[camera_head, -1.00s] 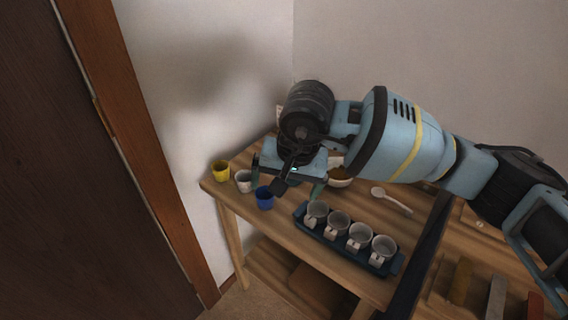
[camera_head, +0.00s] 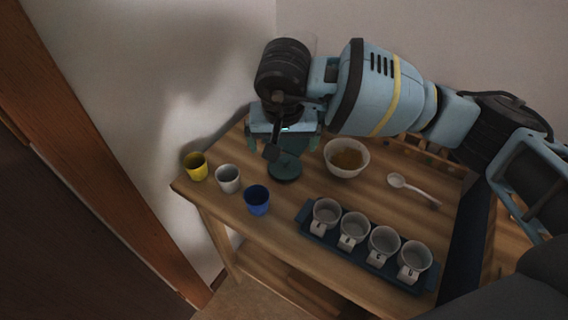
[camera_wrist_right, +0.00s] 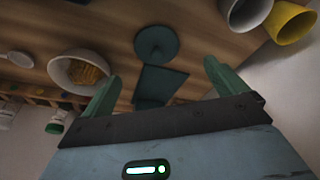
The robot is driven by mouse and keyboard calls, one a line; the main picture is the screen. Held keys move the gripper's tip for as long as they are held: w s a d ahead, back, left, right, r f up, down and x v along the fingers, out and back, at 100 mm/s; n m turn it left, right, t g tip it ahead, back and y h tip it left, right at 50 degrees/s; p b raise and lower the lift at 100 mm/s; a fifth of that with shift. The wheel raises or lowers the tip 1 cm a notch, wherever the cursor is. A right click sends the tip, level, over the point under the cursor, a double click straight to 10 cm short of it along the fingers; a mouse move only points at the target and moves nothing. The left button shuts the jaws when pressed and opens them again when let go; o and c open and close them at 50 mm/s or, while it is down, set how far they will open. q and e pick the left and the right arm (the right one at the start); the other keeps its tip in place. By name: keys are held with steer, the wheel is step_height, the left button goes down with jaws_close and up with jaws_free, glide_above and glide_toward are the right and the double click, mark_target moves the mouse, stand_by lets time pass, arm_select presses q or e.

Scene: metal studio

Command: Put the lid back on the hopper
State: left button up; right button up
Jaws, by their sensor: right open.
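My right gripper (camera_head: 284,140) hangs open over the back left of the wooden table, and its two green fingers (camera_wrist_right: 161,72) stand apart in the right wrist view. A dark teal disc (camera_head: 285,170) shows just below it; in the right wrist view it is a round disc (camera_wrist_right: 157,42) with a small centre mark. A dark teal square part (camera_wrist_right: 160,84) shows between the fingers, with nothing seen gripped. I cannot tell surely which of these teal parts is the lid and which the hopper; my gripper hides part of them. My left gripper is not in view.
Yellow (camera_head: 195,167), grey (camera_head: 228,179) and blue (camera_head: 257,200) cups line the left edge. A bowl of brown contents (camera_head: 346,158) and a white spoon (camera_head: 412,188) lie right. A blue tray (camera_head: 304,219) with several labelled cups is in front. A wall stands close behind.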

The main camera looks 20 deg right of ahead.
mark_target(285, 161)
steer(key=shift+x, duration=1.35)
steer(key=shift+d+x, duration=0.2)
steer(key=shift+x, duration=2.45)
steer(key=shift+s, duration=0.25)
steer(key=c, duration=1.1)
